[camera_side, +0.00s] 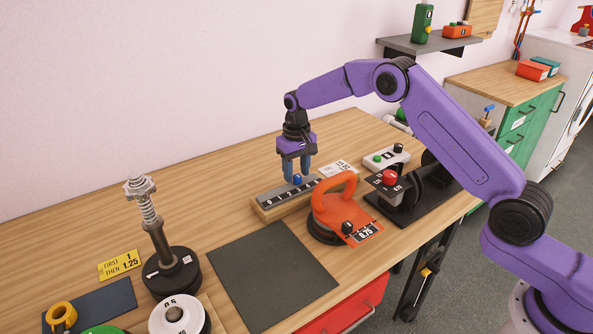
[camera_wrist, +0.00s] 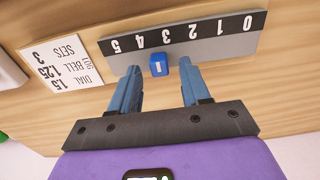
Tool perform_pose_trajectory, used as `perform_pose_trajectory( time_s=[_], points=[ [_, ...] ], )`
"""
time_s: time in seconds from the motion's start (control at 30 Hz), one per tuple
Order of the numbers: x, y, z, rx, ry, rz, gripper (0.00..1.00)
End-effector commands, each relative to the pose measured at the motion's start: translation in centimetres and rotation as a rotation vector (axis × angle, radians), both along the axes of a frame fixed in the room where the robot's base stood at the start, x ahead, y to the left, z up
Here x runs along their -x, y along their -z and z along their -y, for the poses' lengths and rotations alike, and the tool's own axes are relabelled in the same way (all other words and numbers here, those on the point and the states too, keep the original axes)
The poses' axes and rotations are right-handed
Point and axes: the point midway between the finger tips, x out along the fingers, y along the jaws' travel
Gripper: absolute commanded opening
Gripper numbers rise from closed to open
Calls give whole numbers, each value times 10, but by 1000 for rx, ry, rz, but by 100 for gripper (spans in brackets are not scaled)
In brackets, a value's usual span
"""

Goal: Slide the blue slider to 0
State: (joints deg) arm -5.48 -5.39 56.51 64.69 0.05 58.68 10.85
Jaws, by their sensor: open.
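The blue slider (camera_side: 297,180) is a small knob on a grey numbered track (camera_side: 272,196) set on a wooden base. In the wrist view the blue slider (camera_wrist: 158,65) sits closest to the 3 mark, and the 0 end of the track (camera_wrist: 205,48) is at the right. In the side view the 0 end is at the left. My gripper (camera_side: 297,174) is open and points down over the track. In the wrist view my gripper (camera_wrist: 158,68) has one blue finger on each side of the slider, with a gap on both sides.
An orange-handled dial device (camera_side: 334,208) stands close to the right of the track. A white instruction card (camera_wrist: 62,66) lies by the 5 end. A dark mat (camera_side: 272,275) lies in front.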

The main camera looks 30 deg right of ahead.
Motion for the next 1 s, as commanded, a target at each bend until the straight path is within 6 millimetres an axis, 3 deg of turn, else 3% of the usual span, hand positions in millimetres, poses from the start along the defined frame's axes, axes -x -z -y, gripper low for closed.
perform_pose_trajectory(
  time_s=[0.33, 0.5, 0.67, 0.77, 1.0],
  points=[
    [0, 4, 0, 0, 0, -1, 47],
    [0, 4, 0, 0, 0, -1, 0],
    [0, 4, -2, 0, -1, -1, 0],
    [0, 4, -14, 0, -5, -1, 0],
    [0, 4, -76, 0, -6, 0, 0]
  ],
)
